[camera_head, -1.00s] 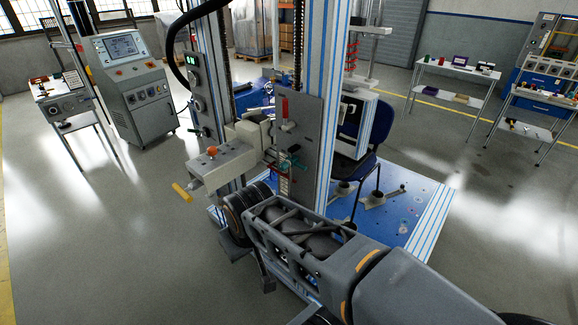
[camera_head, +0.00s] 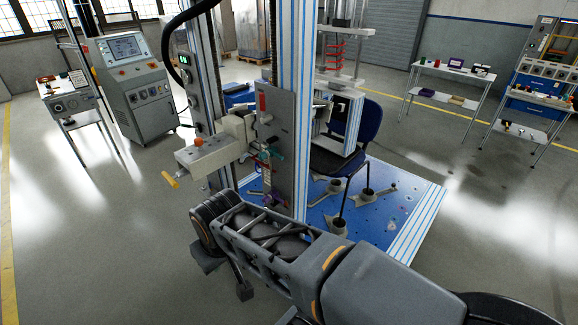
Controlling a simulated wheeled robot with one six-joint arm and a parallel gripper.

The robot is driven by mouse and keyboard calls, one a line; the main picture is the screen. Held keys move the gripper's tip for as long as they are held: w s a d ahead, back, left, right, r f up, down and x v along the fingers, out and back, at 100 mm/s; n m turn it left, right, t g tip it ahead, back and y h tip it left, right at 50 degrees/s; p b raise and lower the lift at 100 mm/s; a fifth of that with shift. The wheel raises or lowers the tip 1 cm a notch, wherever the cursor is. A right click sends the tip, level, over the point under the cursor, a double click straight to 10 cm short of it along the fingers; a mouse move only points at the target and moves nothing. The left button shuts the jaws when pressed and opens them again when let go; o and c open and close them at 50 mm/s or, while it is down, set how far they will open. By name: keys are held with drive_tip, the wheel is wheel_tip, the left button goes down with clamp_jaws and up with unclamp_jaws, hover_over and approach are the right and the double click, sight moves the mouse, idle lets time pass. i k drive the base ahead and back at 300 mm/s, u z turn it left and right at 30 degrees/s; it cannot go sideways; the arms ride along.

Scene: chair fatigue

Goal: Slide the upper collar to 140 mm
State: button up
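A tall test frame with blue-striped uprights (camera_head: 289,62) stands in the middle. A grey plate (camera_head: 281,140) on its front carries a red part (camera_head: 262,103) and a small green part (camera_head: 265,155) near a clamp block. These are too small to tell which, if any, is the upper collar, and no 140 mm mark is readable. My arm crosses the foreground from lower right, its dark wrist below the plate and apart from it. Dark parts hang below the wrist, perhaps my gripper (camera_head: 226,274); whether its fingers are open, or hold anything, does not show.
A grey arm with an orange knob (camera_head: 198,142) and a yellow handle (camera_head: 170,179) juts left from the frame. A blue chair (camera_head: 362,120) stands on the blue base plate (camera_head: 400,205). A console (camera_head: 135,88) stands at left.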

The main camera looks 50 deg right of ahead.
sight(273, 151)
drive_tip(key=u, duration=0.3)
drive_tip(key=k, duration=0.25)
drive_tip(key=z, duration=1.05)
drive_tip(key=i, duration=0.35)
drive_tip(key=u, duration=0.05)
